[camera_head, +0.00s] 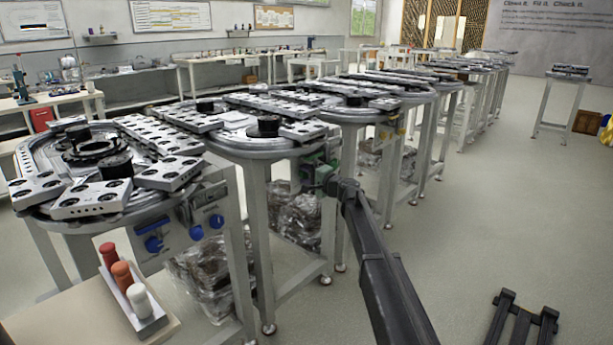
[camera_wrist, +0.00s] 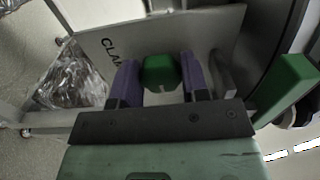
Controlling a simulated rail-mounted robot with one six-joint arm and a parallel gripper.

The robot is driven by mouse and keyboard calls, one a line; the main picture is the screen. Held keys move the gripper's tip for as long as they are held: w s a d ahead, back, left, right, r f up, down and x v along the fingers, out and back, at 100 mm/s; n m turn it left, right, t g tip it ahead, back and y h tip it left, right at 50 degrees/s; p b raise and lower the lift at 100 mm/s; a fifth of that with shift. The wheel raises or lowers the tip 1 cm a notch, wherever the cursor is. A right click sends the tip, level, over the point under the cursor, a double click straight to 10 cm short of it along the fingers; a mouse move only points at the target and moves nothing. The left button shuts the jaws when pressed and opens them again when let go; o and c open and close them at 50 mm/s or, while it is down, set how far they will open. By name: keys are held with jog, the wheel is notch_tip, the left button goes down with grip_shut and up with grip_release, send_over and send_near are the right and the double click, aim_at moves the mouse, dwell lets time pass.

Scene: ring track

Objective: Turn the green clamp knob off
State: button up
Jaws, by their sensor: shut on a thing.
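The green clamp knob (camera_wrist: 159,72) stands out from a grey panel (camera_wrist: 218,28) in the wrist view. Dark letters starting "CLA" show on the panel to its left; the rest is covered. My gripper (camera_wrist: 160,84) has its two purple fingers on either side of the knob, shut on it. In the head view, my gripper (camera_head: 322,178) is at the side of the second ring table (camera_head: 262,146), and its own body and arm hide the knob there.
A second green part (camera_wrist: 287,90) shows at the right in the wrist view. The nearest table carries blue knobs (camera_head: 154,243). A tray (camera_head: 151,318) with red, orange and white handles stands in front. Wrapped bundles (camera_head: 298,218) sit below. The floor at right is mostly clear.

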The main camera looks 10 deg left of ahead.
jog(key=o, duration=0.9)
jog(key=v, duration=1.1)
